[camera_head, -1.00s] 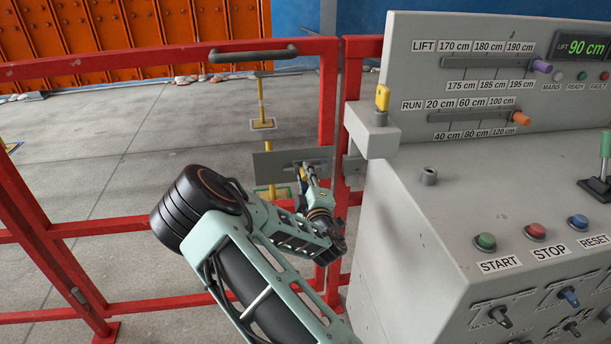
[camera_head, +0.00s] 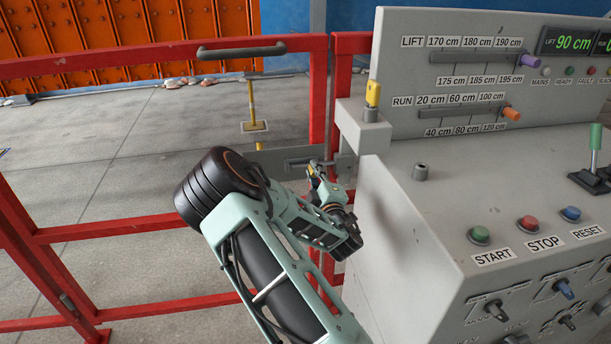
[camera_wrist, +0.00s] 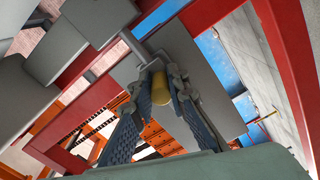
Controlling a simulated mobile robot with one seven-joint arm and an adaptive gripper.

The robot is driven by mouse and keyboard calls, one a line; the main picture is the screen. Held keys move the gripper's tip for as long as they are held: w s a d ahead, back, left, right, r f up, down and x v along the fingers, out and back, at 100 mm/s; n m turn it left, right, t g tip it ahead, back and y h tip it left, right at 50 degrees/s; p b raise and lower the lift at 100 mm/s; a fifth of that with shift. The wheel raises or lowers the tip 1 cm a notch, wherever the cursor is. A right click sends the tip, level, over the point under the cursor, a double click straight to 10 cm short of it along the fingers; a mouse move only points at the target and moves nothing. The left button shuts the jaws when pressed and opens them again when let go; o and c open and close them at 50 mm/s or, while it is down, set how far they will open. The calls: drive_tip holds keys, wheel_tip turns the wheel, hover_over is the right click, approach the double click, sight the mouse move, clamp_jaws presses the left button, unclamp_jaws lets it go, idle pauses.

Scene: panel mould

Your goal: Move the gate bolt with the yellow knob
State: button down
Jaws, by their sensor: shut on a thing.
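The yellow knob (camera_wrist: 160,88) of the gate bolt sits between the two fingers of my gripper (camera_wrist: 161,78) in the wrist view. My gripper (camera_head: 316,168) is shut on the knob; in the head view the fingers largely hide it. The bolt's grey back plate (camera_head: 272,161) is fixed on the red gate (camera_head: 319,100), just left of the narrow gap to the fixed post (camera_head: 340,90). The bolt's bar reaches right towards that gap. How far its tip sits in the keeper is not clear.
The grey control console (camera_head: 400,230) stands close to the right of my gripper. A yellow key (camera_head: 373,93) stands on its side bracket (camera_head: 362,130). The gate handle (camera_head: 242,49) is above left. Open concrete floor (camera_head: 110,160) lies behind the gate.

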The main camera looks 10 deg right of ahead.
drive_tip(key=shift+d, duration=0.25)
drive_tip(key=c, duration=1.9)
unclamp_jaws()
drive_tip(key=shift+d, duration=0.1)
drive_tip(key=shift+s, duration=0.45)
drive_tip(key=s, duration=1.1)
drive_tip(key=shift+s, duration=0.1)
